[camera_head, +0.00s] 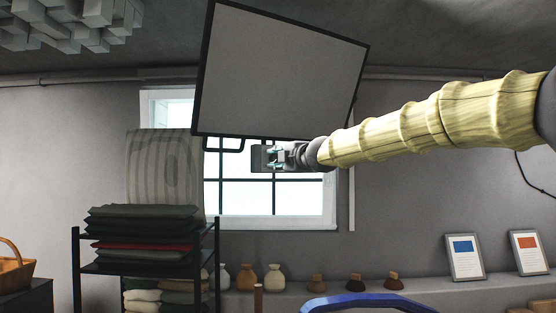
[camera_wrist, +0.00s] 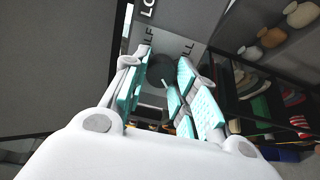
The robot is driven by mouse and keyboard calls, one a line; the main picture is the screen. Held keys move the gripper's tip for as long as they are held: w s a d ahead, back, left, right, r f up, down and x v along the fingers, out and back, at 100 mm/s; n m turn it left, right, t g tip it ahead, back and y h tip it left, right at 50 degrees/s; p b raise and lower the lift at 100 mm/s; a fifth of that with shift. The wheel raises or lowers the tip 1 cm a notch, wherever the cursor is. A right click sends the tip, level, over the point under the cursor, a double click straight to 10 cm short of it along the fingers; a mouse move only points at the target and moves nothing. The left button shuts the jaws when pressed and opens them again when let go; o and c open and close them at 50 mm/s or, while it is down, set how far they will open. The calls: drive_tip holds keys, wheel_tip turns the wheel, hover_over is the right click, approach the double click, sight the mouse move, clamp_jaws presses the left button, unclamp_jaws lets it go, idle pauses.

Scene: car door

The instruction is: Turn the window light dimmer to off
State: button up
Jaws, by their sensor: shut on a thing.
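The window light dimmer shows as a small grey box (camera_head: 258,158) in front of the window, below the big framed panel. In the wrist view its grey face (camera_wrist: 175,22) carries partly visible lettering: "LO", "LF" and "LL". A dark round knob (camera_wrist: 160,68) stands on that face. My gripper (camera_head: 276,157) reaches in from the right at the box. In the wrist view its teal-padded fingers stand on either side of the knob, shut on it. The fingers hide part of the knob, and I cannot tell which setting it points to.
The framed grey panel (camera_head: 280,75) hangs above my gripper, before the lit window (camera_head: 300,198). A black shelf rack (camera_head: 76,275) with folded cloths (camera_head: 140,222) stands at the left. Vases (camera_head: 247,277) and two framed cards (camera_head: 464,257) stand on the ledge below. A blue curved thing (camera_head: 370,302) is at the bottom.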

drive_tip(key=o, duration=1)
drive_tip(key=shift+f, duration=0.1)
drive_tip(key=shift+o, duration=0.2)
drive_tip(key=shift+s+d, duration=0.1)
drive_tip(key=v, duration=1.1)
drive_tip(key=shift+s+d, duration=0.2)
drive_tip(key=shift+s, duration=0.1)
